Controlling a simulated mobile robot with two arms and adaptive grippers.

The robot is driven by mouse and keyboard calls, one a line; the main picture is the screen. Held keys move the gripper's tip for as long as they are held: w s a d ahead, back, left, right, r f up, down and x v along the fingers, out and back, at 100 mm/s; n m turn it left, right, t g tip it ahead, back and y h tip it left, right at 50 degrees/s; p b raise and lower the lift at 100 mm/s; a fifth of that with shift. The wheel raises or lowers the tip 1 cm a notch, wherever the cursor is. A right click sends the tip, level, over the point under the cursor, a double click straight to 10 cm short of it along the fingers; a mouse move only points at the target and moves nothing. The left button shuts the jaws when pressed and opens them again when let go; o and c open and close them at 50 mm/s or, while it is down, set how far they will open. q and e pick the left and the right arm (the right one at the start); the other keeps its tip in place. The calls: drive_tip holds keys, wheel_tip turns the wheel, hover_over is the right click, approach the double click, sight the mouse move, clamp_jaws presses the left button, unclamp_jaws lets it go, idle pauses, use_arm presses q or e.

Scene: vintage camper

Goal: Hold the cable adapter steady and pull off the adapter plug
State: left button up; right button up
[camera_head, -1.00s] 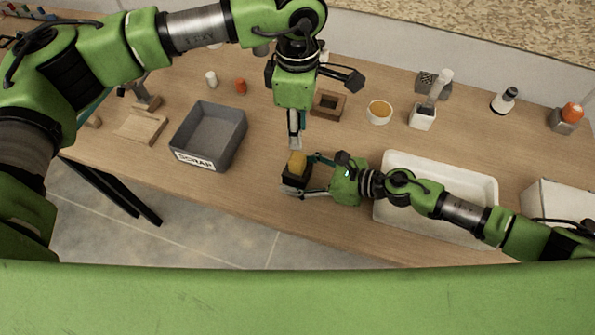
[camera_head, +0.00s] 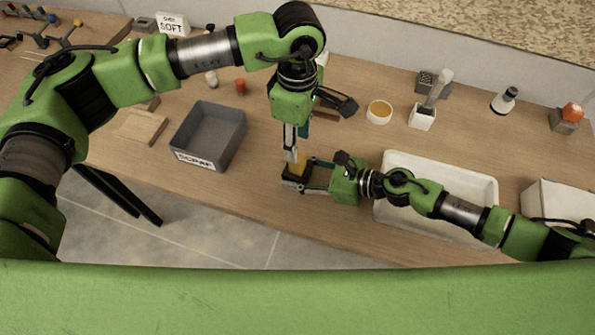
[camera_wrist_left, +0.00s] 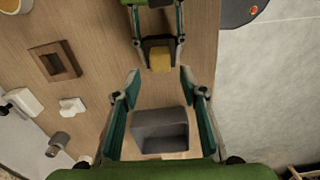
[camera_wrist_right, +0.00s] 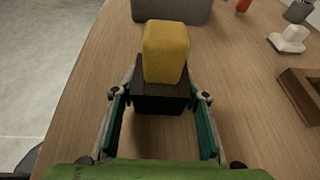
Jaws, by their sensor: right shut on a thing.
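The cable adapter is a black block (camera_head: 292,177) at the front middle of the table, with the yellow adapter plug (camera_head: 301,168) upright on top. In the right wrist view the yellow plug (camera_wrist_right: 166,50) rises from the black block (camera_wrist_right: 160,98). My right gripper (camera_wrist_right: 161,95) is shut on the black block, one finger on each side. My left gripper (camera_head: 291,158) points down just over the plug. In the left wrist view its fingers (camera_wrist_left: 160,76) are spread apart, and the plug (camera_wrist_left: 160,57) shows just beyond the tips. Contact with the plug cannot be told.
A grey scrap bin (camera_head: 232,128) stands left of the adapter. A white tray (camera_head: 388,212) lies under my right arm. A brown square holder (camera_wrist_left: 53,61), a cup of orange contents (camera_head: 379,112) and a brush holder (camera_head: 422,117) stand behind. The table's front edge is close.

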sight(297, 164)
use_arm(q)
drive_tip(key=shift+f, duration=3.85)
clamp_jaws()
drive_tip(key=shift+r, duration=0.2)
drive_tip(key=shift+r, duration=1.35)
drive_tip(key=shift+r, duration=0.1)
